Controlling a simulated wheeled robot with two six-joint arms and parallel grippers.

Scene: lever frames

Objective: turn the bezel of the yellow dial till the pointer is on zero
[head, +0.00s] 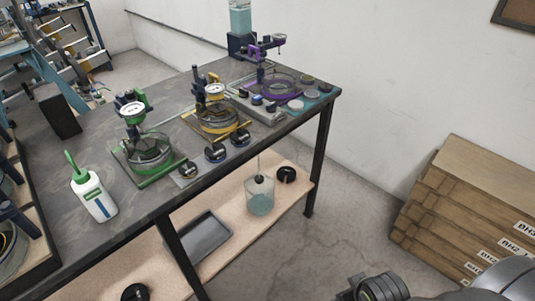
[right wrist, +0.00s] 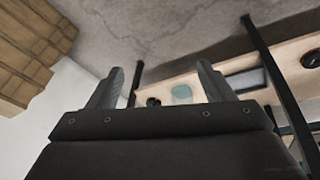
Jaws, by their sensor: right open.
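The yellow dial (head: 214,90) is a small round white-faced gauge with a yellow surround. It stands on a dark post above the middle, yellow-marked frame (head: 219,119) on the bench. Its pointer and zero mark are too small to read. My right gripper (right wrist: 160,68) is open and empty in the right wrist view, its two fingers apart over floor and the bench's lower shelf. In the head view my right arm shows at the bottom right corner, well away from the dial and beyond the bench's front edge. My left gripper is not in view.
A green-marked frame with its own dial (head: 133,108) stands left, and a purple-marked frame (head: 270,88) stands right at the back. Black discs (head: 215,152) lie along the bench front. A white bottle (head: 92,197) stands left. Wooden crates (head: 475,205) are stacked on the right floor.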

